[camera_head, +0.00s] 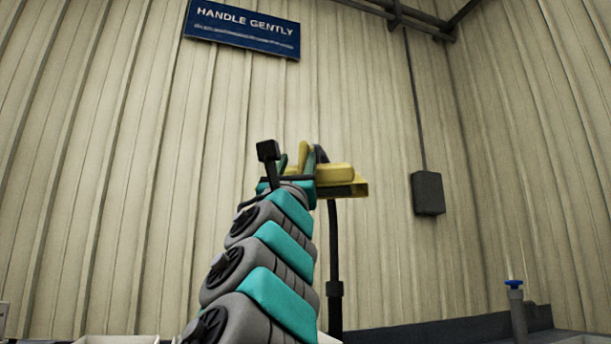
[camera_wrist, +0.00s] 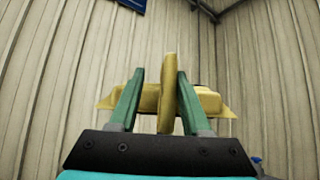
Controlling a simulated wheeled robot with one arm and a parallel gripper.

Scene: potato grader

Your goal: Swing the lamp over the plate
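The lamp has a yellow head (camera_head: 335,174) on a thin dark upright post (camera_head: 334,250) in the head view. An upright yellow bar (camera_wrist: 168,95) stands in front of the head in the wrist view. My gripper (camera_head: 296,164) is raised at the lamp. In the wrist view my gripper (camera_wrist: 160,73) has its two green fingers apart, with the bar between them. The bar is close to the right finger, and a gap shows on the left; I cannot tell whether the right finger touches it. The plate is not visible in either view.
A blue sign (camera_head: 243,28) hangs on the corrugated wall. A grey box (camera_head: 427,193) with a conduit is on the wall at right. A post with a blue top (camera_head: 515,305) stands at lower right. Pale tray edges (camera_head: 115,339) show along the bottom. Air around the lamp looks clear.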

